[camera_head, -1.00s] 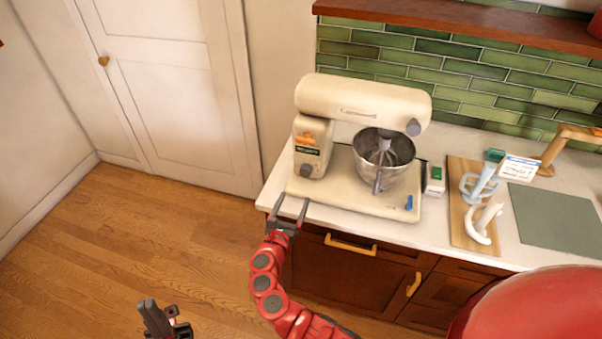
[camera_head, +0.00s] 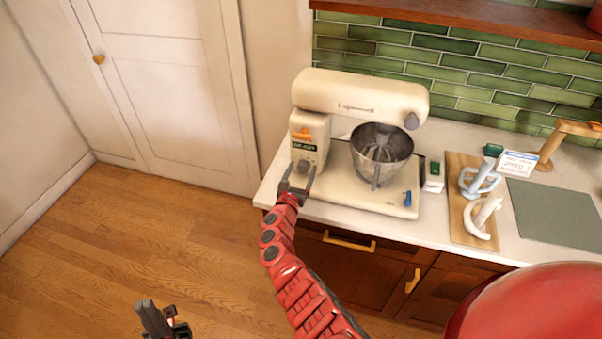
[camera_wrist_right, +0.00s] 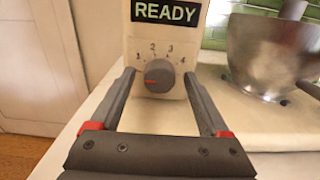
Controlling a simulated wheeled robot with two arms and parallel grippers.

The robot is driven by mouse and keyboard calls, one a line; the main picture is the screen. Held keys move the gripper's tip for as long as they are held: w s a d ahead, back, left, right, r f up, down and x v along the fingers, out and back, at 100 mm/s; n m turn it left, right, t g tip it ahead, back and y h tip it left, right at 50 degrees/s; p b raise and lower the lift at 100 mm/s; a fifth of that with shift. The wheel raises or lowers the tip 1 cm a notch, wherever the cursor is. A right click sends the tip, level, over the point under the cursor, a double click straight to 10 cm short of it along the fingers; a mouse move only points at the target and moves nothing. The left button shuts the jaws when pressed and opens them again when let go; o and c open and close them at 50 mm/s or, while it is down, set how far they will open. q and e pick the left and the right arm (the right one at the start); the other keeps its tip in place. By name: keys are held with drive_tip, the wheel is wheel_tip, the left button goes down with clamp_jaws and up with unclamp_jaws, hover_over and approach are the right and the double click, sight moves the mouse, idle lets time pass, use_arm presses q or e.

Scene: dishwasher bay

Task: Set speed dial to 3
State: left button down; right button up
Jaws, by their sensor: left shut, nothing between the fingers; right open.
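The cream stand mixer (camera_head: 360,97) stands on the counter with a grey round speed dial (camera_wrist_right: 159,77) on its column. In the right wrist view the numbers 1 to 4 arc above the dial, and its orange mark points left, below the 1. A display (camera_wrist_right: 166,11) above reads READY. My right gripper (camera_head: 300,170) is open in front of the dial. In the wrist view its fingers appear on either side of the dial, with gaps; whether the tips reach its depth is unclear. My left gripper (camera_head: 150,312) is shut and empty, low over the floor.
A steel bowl (camera_head: 381,155) sits under the mixer head, and a blue lever (camera_head: 408,198) is on the base's right. A wooden board (camera_head: 463,225) with attachments and a grey-green mat (camera_head: 555,213) lie right. The floor at left is clear.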

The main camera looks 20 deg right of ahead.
clamp_jaws()
idle(0.3)
drive_tip(key=m+b, duration=0.3)
drive_tip(key=shift+f, duration=0.25)
drive_tip(key=m+b, duration=0.8)
drive_tip(key=b, duration=0.1)
drive_tip(key=shift+s+f, duration=0.1)
drive_tip(key=shift+f, duration=0.1)
drive_tip(key=m+b, duration=0.8)
drive_tip(key=b, duration=0.4)
drive_tip(key=shift+d+m, duration=0.1)
drive_tip(key=shift+m, duration=0.3)
drive_tip(key=shift+r+m+b, duration=0.15)
drive_tip(key=shift+m+b, duration=0.75)
drive_tip(key=shift+b, duration=0.4)
